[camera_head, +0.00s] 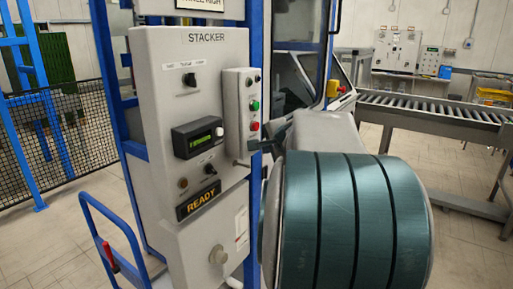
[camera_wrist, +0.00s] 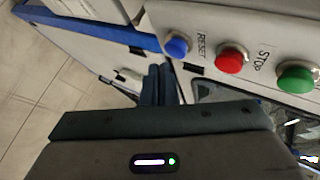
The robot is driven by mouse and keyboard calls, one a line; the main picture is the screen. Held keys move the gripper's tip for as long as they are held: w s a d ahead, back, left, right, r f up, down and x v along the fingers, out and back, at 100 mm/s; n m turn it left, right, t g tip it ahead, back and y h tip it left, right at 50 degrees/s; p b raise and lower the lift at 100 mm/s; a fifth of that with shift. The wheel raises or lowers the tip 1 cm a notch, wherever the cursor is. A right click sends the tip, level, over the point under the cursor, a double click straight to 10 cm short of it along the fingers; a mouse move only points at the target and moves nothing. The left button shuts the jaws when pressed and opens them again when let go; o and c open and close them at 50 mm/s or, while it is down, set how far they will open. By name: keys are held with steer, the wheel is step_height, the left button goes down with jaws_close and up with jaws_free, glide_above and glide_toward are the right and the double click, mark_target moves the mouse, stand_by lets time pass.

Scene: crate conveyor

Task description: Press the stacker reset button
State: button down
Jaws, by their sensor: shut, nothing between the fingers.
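The stacker panel (camera_head: 190,90) stands upright left of centre in the head view, with a grey button box (camera_head: 232,112) on its right side. In the wrist view, the blue reset button (camera_wrist: 176,46) sits at the left of a row, with the RESET label beside it. My gripper (camera_wrist: 160,72) is shut and empty. Its fingertips are just below and left of the blue button in that picture; I cannot tell whether they touch the box.
A red stop button (camera_wrist: 230,60) and a green button (camera_wrist: 296,77) are close beside the reset button. The panel has a READY display (camera_head: 199,200). A blue handrail (camera_head: 110,235) stands at the lower left, and a roller conveyor (camera_head: 430,108) runs at the right.

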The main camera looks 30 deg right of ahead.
steer(key=shift+s+d+b, duration=0.3)
steer(key=shift+s+b, duration=0.05)
steer(key=shift+s, duration=0.4)
steer(key=shift+s+d+b, duration=0.3)
steer(key=shift+s+d, duration=0.05)
steer(key=shift+s, duration=0.4)
steer(key=shift+s+d+b, duration=0.3)
steer(key=shift+s+b, duration=0.05)
steer(key=shift+s, duration=0.4)
steer(key=s+a+f+n+g+y, duration=0.1)
steer(key=a+f+n, duration=0.2)
steer(key=a, duration=0.4)
steer(key=s+a+f+n+g+y+p, duration=0.1)
steer(key=a+f+n+g+y, duration=0.15)
steer(key=a, duration=0.45)
steer(key=s+a+f+n+g, duration=0.1)
steer(key=s+a+f+n, duration=0.1)
steer(key=a+f+n, duration=0.3)
steer(key=s+a+f+n+g, duration=0.2)
steer(key=s+a+f+n, duration=0.1)
steer(key=s+a+n, duration=0.1)
steer(key=s+a+f+n+g+h+p, duration=0.1)
steer(key=s+a+f+n+g, duration=0.1)
steer(key=s+a, duration=0.5)
steer(key=shift+s+f+n, duration=0.75)
steer(key=shift+s+n, duration=0.15)
steer(key=shift+n, duration=0.25)
